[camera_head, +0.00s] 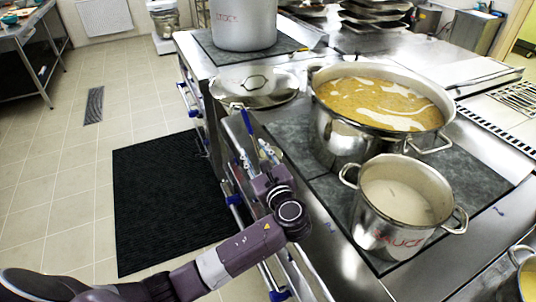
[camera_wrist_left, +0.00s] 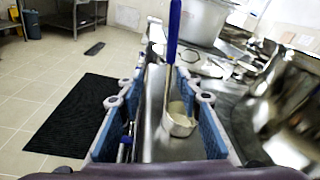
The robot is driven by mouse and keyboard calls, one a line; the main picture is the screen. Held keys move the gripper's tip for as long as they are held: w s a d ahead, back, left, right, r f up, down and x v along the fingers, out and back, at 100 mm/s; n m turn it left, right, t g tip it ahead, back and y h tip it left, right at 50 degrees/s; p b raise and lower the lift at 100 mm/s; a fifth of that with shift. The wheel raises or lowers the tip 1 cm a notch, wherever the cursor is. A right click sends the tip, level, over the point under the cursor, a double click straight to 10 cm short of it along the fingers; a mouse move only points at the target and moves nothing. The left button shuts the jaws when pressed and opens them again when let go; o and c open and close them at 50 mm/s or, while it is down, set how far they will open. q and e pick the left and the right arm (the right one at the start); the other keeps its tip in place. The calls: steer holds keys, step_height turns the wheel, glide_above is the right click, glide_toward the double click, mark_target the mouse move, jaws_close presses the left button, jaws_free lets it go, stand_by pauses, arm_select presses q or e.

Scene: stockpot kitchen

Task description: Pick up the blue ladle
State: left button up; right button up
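The blue ladle has a blue handle (camera_wrist_left: 173,32) that runs up out of the top of the left wrist view. Its small metal bowl (camera_wrist_left: 180,124) is below, with something cream-coloured in it. In the head view its blue handle (camera_head: 247,122) shows just beyond my left gripper (camera_head: 257,152), beside the counter edge. My left gripper (camera_wrist_left: 165,120) is open, with blue pads facing each other. The ladle appears in the gap between the fingers, with the bowl nearer the right pad. I cannot tell whether it touches. My right gripper is not in view.
A large soup pot (camera_head: 338,135) and a smaller marked pot (camera_head: 368,215) stand on the counter, right of my left gripper. A lid (camera_head: 285,97) lies behind it, with another tall pot (camera_head: 245,28) farther back. A black mat (camera_head: 165,205) lies on the open floor.

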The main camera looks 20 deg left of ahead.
mark_target(249, 127)
arm_select(q)
steer(key=shift+m+t+y, duration=0.4)
steer(key=shift+m+y, duration=0.1)
steer(key=shift+y, duration=0.1)
steer(key=w+r, duration=0.1)
steer(key=w+a+r, duration=0.1)
steer(key=r, duration=0.1)
steer(key=shift+r, duration=0.2)
steer(key=p+x, duration=0.2)
steer(key=x, duration=0.4)
steer(key=shift+w+d+f, duration=0.1)
steer(key=shift+w, duration=0.05)
steer(key=shift+w+f, duration=0.1)
steer(key=shift+w, duration=0.05)
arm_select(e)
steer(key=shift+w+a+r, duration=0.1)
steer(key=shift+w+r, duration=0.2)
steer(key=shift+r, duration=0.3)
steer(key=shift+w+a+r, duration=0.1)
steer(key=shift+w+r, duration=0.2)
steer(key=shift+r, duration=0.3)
arm_select(q)
steer(key=shift+c, duration=0.6)
jaws_close()
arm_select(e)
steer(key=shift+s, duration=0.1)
